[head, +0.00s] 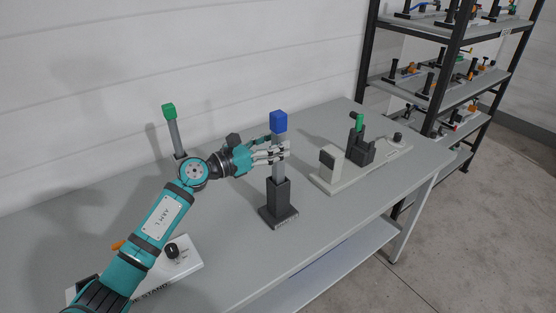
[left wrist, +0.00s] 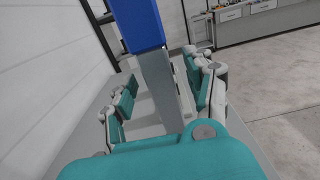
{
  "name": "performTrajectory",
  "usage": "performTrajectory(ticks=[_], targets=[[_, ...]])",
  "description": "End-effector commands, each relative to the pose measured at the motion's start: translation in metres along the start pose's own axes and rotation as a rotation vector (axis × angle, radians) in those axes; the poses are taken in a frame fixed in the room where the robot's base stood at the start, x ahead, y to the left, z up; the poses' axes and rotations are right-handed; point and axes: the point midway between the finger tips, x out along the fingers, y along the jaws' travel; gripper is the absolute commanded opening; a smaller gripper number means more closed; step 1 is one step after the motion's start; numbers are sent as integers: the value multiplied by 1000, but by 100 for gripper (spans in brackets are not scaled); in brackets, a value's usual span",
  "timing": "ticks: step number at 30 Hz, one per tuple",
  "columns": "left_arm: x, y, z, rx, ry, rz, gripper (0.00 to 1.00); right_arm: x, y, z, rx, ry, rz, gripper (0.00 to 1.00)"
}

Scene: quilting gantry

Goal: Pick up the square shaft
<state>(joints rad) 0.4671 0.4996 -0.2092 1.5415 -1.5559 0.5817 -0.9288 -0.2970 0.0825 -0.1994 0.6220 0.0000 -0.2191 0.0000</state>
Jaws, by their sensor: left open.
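A grey square shaft (head: 279,158) with a blue cube (head: 279,121) on top stands upright in a dark socket holder (head: 279,193) on the table. My left gripper (head: 284,151) is at the shaft just below the blue cube, its fingers open. In the left wrist view the shaft (left wrist: 158,88) runs between the two open sets of fingers, with the blue cube (left wrist: 137,25) close above; I see gaps on both sides. The fingers partly cover the shaft in the head view. My right gripper is not in view.
A pale fixture (head: 325,184) with dark blocks and a green piece is to the right. A white stand base (head: 188,262) lies near my forearm. The table front right (head: 350,226) is clear; shelves stand beyond.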

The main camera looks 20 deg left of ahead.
Motion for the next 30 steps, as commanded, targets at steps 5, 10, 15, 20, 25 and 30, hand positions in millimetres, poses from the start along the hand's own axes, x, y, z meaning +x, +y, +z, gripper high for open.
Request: performTrajectory(ticks=[5, 10, 15, 20, 25, 30], targets=[[16, 1, 1, 0, -1, 1, 54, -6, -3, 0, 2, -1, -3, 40], [17, 1, 0, 1, 0, 1, 54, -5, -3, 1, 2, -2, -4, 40], [17, 1, 0, 1, -1, 1, 38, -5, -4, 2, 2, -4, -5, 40], [17, 1, 0, 1, -1, 1, 17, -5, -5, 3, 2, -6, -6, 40], [17, 1, 0, 1, -1, 1, 0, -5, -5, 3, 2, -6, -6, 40], [16, 1, 0, 1, -1, 1, 0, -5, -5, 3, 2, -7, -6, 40]])
